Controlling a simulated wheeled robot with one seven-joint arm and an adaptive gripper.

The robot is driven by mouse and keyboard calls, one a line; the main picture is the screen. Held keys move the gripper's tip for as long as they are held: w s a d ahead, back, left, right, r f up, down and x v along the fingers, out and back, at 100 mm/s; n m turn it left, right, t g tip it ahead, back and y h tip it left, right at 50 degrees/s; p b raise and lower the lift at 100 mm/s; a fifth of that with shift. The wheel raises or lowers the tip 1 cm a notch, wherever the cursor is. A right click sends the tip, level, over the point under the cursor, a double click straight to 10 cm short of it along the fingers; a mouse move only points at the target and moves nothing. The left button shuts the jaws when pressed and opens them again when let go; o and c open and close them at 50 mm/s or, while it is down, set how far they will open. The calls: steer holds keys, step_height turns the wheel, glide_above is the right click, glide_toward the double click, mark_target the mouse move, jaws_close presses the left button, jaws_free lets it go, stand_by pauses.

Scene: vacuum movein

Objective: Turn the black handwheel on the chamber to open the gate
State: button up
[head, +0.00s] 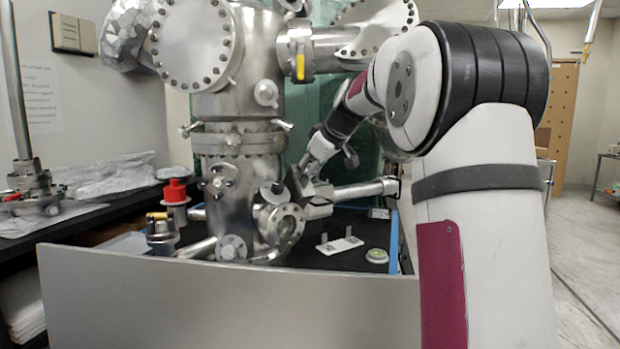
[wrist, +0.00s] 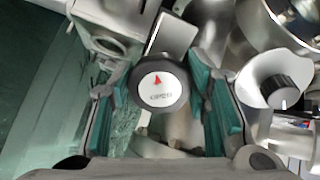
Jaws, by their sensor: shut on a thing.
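The black handwheel (wrist: 159,87) shows in the wrist view as a round black rim with a white face, a red arrow and small lettering. My gripper (wrist: 162,100) has its two teal-padded fingers on the wheel's left and right sides and is shut on it. In the head view my gripper (head: 305,183) is at the right side of the steel chamber (head: 238,105). There I cannot make out the wheel behind the fingers. The gate itself cannot be told apart.
A smaller black knob (wrist: 281,92) on a pale round mount is right of my gripper. A round viewport (head: 285,224) and a horizontal steel tube (head: 358,190) are close by. A white plate with posts (head: 340,245) and a green-faced disc (head: 376,256) lie on the dark table.

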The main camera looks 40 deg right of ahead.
steer(key=n+b, duration=0.2)
steer(key=n, duration=0.3)
steer(key=shift+d+f+n, duration=0.1)
steer(key=shift+n, duration=0.2)
steer(key=shift+n+b, duration=0.85)
steer(key=shift+n, duration=1.45)
steer(key=o, duration=1.2)
steer(key=shift+c, duration=0.2)
steer(key=shift+r, duration=0.2)
steer(key=shift+s+r, duration=0.15)
steer(key=shift+r, duration=0.1)
steer(key=v, duration=1.1)
steer(key=shift+s, duration=0.2)
